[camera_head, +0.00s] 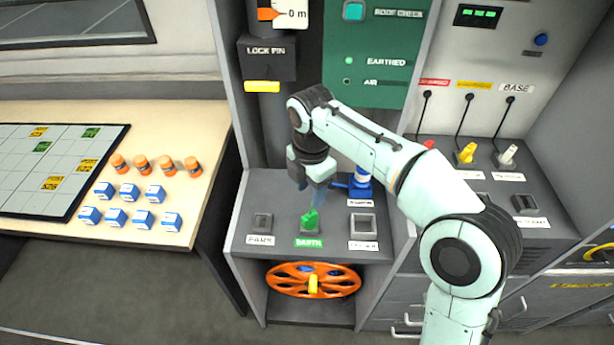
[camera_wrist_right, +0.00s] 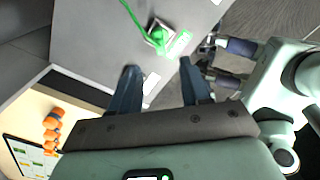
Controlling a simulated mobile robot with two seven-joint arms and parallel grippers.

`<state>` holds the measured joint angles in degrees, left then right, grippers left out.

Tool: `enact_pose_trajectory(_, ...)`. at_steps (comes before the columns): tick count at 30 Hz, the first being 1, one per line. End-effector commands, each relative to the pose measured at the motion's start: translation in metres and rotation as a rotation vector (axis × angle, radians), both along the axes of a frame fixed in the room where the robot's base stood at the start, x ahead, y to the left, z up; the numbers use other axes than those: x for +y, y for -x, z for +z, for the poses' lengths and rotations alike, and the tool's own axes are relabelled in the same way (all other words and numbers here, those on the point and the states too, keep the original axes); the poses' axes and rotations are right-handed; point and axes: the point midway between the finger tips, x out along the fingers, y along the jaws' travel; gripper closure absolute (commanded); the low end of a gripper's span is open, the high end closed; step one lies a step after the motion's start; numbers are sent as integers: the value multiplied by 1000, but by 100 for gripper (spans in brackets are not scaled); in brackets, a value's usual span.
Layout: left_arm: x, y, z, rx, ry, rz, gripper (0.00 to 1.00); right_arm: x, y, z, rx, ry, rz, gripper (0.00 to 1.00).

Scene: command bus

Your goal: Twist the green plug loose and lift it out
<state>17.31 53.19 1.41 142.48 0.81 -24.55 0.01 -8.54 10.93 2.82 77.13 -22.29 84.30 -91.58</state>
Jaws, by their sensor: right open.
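The green plug (camera_head: 310,220) sits in the middle socket of the grey console, above the green EARTH label (camera_head: 309,243). In the right wrist view the green plug (camera_wrist_right: 158,38) stands in its square socket with a green cord or strip running up from it. My right gripper (camera_head: 313,194) is just above the plug. In the wrist view its two blue fingers (camera_wrist_right: 160,78) are wide apart with nothing between them, and the plug lies beyond their tips. My left gripper (camera_wrist_right: 212,60) shows only at the right of the wrist view, its fingers apart and empty.
Empty-looking sockets (camera_head: 262,222) flank the plug. A blue and white fixture (camera_head: 360,182) stands close behind the right socket. An orange wheel (camera_head: 285,280) sits below the console. A wooden table (camera_head: 200,120) with orange and blue pieces is at left.

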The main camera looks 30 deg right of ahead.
Motion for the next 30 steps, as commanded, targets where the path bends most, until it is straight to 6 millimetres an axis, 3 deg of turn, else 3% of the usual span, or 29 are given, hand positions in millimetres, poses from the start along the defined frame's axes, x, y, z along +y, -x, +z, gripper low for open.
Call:
enact_pose_trajectory(6, 2, -8, -16, -26, -7, 7, 100, 0, 0, -49, 5, 0, 0, 53)
enact_pose_trajectory(15, 11, -30, -33, -84, -34, 31, 100, 0, 0, -95, 2, -1, -1, 53)
enact_pose_trajectory(21, 13, -35, -36, -99, -41, 37, 100, 0, 0, -106, 0, -1, -1, 53)
enact_pose_trajectory(29, 14, -36, -36, -101, -41, 37, 100, 0, 0, -106, 0, -1, -1, 53)
enact_pose_trajectory(30, 14, -36, -36, -101, -41, 37, 100, 0, 0, -106, 0, -1, -1, 60)
